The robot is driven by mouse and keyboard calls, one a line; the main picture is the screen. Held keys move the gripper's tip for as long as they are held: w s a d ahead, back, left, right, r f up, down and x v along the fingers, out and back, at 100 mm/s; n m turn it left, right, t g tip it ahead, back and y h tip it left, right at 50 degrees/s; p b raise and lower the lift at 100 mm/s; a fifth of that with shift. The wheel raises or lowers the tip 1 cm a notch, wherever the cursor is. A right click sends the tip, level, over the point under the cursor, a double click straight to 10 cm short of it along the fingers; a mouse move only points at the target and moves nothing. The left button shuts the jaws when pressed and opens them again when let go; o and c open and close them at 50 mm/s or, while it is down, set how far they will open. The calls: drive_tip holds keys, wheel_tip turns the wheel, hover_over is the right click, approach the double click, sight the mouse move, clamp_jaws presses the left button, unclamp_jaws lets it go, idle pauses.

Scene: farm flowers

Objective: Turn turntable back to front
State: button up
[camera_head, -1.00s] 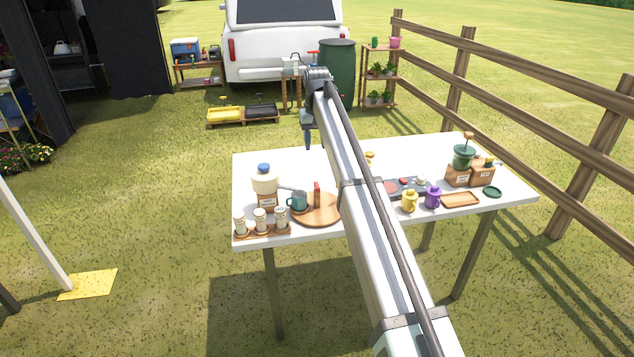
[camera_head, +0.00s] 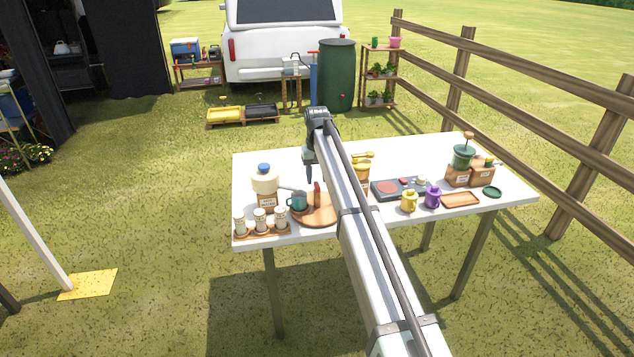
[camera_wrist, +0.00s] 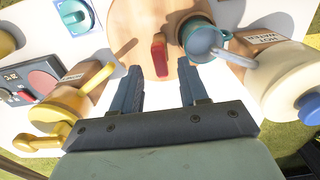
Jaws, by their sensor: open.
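The turntable (camera_head: 318,211) is a round wooden disc near the front left of the white table. A teal mug (camera_head: 298,201) and an upright red item (camera_head: 317,192) stand on it; my arm hides its right part. In the wrist view the turntable (camera_wrist: 138,40) is at the top, with the red item (camera_wrist: 159,55) near its middle and the teal mug (camera_wrist: 200,40) on the right. My gripper (camera_head: 309,181) points down above the table, behind the turntable. In the wrist view its two fingers (camera_wrist: 162,75) are apart with nothing between them, short of the red item.
A cream jug with a blue lid (camera_head: 265,180) stands left of the turntable, with several shakers (camera_head: 261,219) in front. A yellow pot (camera_wrist: 62,108) and a scale (camera_wrist: 28,83) lie to the left in the wrist view. White tabletop (camera_head: 285,157) behind is clear.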

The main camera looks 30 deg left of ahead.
sight(317, 197)
drive_tip(key=shift+f, duration=1.25)
drive_tip(key=shift+c, duration=0.4)
clamp_jaws()
